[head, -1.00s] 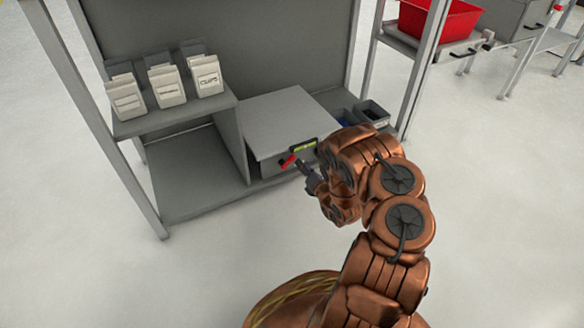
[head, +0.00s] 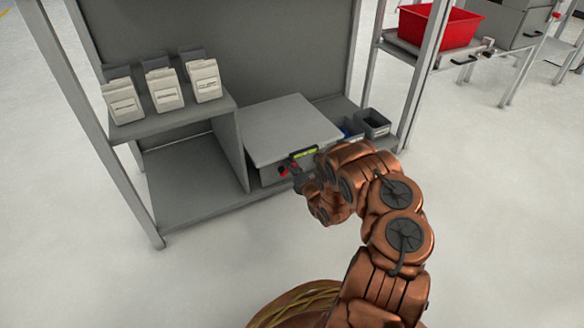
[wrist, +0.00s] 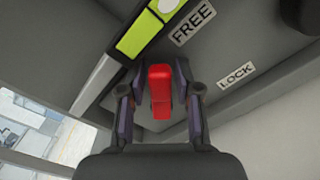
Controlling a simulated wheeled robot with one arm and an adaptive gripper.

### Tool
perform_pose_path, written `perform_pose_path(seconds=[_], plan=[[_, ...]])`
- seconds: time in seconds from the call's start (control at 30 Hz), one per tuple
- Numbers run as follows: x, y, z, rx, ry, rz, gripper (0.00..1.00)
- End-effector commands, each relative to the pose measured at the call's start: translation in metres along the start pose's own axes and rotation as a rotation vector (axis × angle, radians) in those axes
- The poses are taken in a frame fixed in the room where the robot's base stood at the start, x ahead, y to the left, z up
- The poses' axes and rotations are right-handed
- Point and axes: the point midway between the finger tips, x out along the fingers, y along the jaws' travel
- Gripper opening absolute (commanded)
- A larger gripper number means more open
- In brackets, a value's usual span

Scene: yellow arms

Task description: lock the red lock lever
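The red lock lever (wrist: 160,92) is in the middle of the wrist view, on the underside or front of a grey unit, between the FREE label (wrist: 194,22) and LOCK label (wrist: 236,76) to its right and a green strip (wrist: 139,34) above left. My gripper (wrist: 160,88) has one finger on each side of the lever, with a visible gap on both sides. In the head view the lever (head: 283,171) shows only as a small red piece at the front of the grey box (head: 290,130), partly hidden by my gripper (head: 290,174).
A grey post (head: 420,80) and a red crate (head: 438,25) are at the upper right. The floor in front is clear.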

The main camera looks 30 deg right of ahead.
Motion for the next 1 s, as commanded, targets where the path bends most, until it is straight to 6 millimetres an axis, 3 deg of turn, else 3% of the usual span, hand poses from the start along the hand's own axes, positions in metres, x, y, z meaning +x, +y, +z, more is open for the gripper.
perform_pose_path(seconds=[0.27, 0.6, 1.0], plan=[[0.0026, 0.0000, 0.0002, 0.000, 0.000, -0.001, 0.33], [0.0025, 0.0000, 0.0002, 0.000, 0.000, -0.001, 0.00], [0.0024, -0.0018, 0.0001, 0.034, 0.000, -0.001, 0.00]])
